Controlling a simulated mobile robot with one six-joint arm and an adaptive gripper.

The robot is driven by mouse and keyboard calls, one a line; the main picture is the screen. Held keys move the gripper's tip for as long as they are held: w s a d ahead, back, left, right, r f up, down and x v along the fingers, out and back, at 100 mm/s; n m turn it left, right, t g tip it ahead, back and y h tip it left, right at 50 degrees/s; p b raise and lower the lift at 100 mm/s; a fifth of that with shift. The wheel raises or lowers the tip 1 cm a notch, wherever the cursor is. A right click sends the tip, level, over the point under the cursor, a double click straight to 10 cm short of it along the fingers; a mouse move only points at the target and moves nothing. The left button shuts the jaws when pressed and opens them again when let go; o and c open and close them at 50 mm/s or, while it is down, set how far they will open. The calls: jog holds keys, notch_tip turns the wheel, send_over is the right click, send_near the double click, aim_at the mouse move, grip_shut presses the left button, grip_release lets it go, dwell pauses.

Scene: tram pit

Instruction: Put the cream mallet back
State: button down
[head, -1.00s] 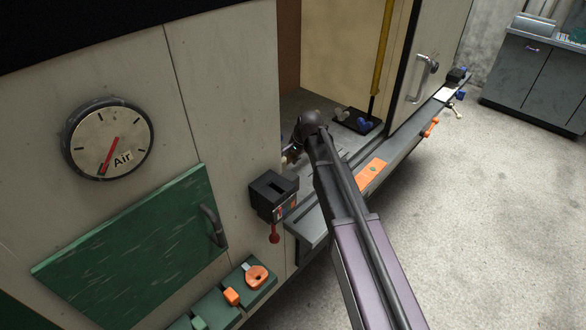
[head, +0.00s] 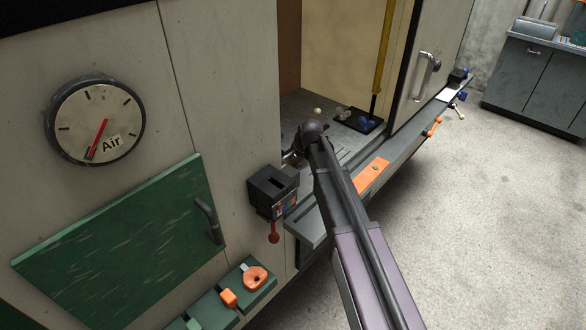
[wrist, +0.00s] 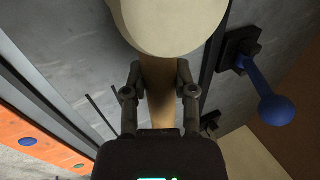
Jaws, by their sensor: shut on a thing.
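The cream mallet shows in the wrist view, its large pale head (wrist: 168,22) at the top edge and its tan handle (wrist: 158,95) running down between the fingers. My gripper (wrist: 158,84) is shut on the handle. In the head view my gripper (head: 292,156) is at the grey ledge (head: 340,150) in the opening, largely hidden by my arm. A small cream round shape (head: 318,110) shows just past my wrist there; I cannot tell whether it is the mallet's head.
A black tray (head: 376,127) with a blue piece (head: 364,121) and a yellow post (head: 386,50) stand behind my wrist. A black box with a red knob (head: 273,190) is left. An orange plate (head: 371,177) lies on the ledge. The wrist view shows a blue ball-ended lever (wrist: 274,106).

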aim_at(293, 163)
jog(key=shift+c, duration=2.1)
grip_release()
jog(key=shift+f, duration=0.15)
jog(key=shift+f, duration=0.15)
jog(key=p+v, duration=0.4)
jog(key=v, duration=0.1)
jog(key=shift+s+r+p, duration=0.25)
jog(key=shift+r+p, duration=0.1)
jog(key=shift+p, duration=0.05)
jog(key=p+v, duration=0.7)
jog(key=v, duration=0.1)
jog(key=shift+p, duration=0.3)
jog(key=shift+s+d, duration=0.1)
jog(key=s+d+f+n+g+h, duration=0.1)
jog(key=s+d+n, duration=0.6)
jog(key=s+d, duration=1.2)
jog(key=s+g+h, duration=0.1)
jog(key=s+h, duration=0.1)
jog(key=s, duration=0.1)
jog(key=shift+f+n+g, duration=0.2)
jog(key=shift+n+g, duration=0.2)
